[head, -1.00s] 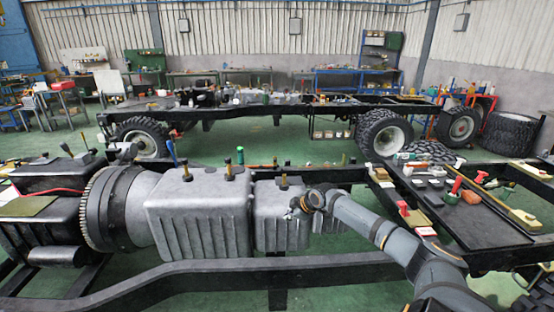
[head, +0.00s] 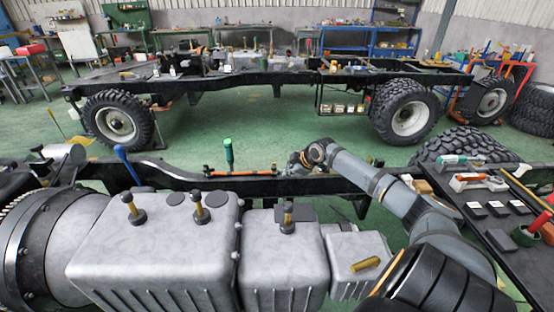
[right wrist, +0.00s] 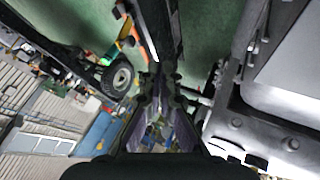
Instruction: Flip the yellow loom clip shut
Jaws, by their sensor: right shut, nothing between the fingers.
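I cannot pick out the yellow loom clip with certainty. An orange bar (head: 240,172) lies along the near chassis rail (head: 180,178), beside an upright green-handled tool (head: 228,152). In the right wrist view a yellow-orange piece (right wrist: 124,28) shows near the rail (right wrist: 158,30), too small to tell its state. My right gripper (head: 296,163) reaches in from the right, past the grey gearbox casing, to near the rail, right of the orange bar. It is shut and empty. Its dark fingers (right wrist: 160,95) fill the middle of the right wrist view. My left gripper is out of view.
The grey casing (head: 160,245) with brass-coloured fittings stands in front of the rail. A blue-handled tool (head: 127,165) rises at the left. A dark tray (head: 515,230) with several tools lies at the right. Green floor (head: 250,120) separates this chassis from the far one.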

